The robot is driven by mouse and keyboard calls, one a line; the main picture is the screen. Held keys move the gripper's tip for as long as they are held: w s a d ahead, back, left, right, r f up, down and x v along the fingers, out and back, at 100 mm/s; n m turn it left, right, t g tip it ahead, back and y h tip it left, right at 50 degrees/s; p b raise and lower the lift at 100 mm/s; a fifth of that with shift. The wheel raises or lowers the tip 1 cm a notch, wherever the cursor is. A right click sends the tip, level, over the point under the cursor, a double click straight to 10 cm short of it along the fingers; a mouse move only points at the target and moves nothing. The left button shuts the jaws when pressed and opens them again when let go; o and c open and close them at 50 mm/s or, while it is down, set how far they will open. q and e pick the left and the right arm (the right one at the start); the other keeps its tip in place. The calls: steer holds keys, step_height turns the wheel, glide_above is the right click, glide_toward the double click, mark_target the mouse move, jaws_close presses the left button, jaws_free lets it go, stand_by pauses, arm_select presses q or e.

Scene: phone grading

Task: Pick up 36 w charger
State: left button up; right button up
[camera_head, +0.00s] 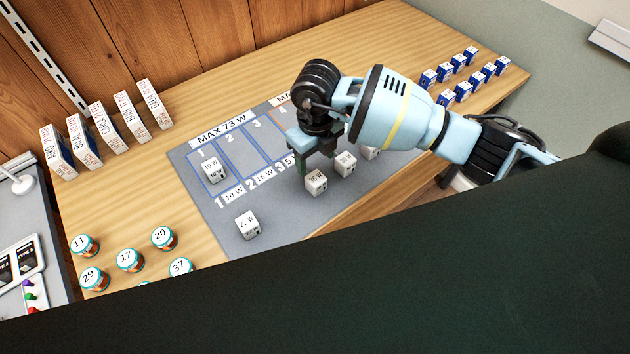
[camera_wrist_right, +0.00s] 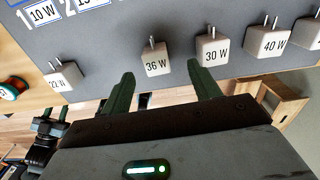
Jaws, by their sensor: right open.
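The 36 W charger (camera_head: 316,182) is a small white cube with two metal prongs, standing on the grey mat (camera_head: 285,212). It also shows in the right wrist view (camera_wrist_right: 156,63), label facing the camera. My right gripper (camera_head: 316,166) is open and empty, low over the mat beside this charger. In the right wrist view its dark green fingers (camera_wrist_right: 163,84) are apart, with the 36 W charger just beyond the gap between them. A dark part with two prongs (camera_wrist_right: 50,125) at the lower left there looks like my left gripper; its opening is unclear.
The 30 W charger (camera_wrist_right: 212,50) stands close beside the 36 W one, near the right finger. The 40 W charger (camera_wrist_right: 268,42) is farther right. Another charger (camera_head: 247,225) stands left on the mat. A 10 W charger (camera_head: 213,169) sits in slot 1.

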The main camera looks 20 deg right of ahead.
mark_target(314, 175)
steer(key=shift+s+a+f, duration=0.1)
steer(key=shift+a+f, duration=0.05)
steer(key=shift+f, duration=1.5)
steer(key=shift+a+f, duration=0.15)
steer(key=shift+f, duration=1.45)
steer(key=c, duration=1.1)
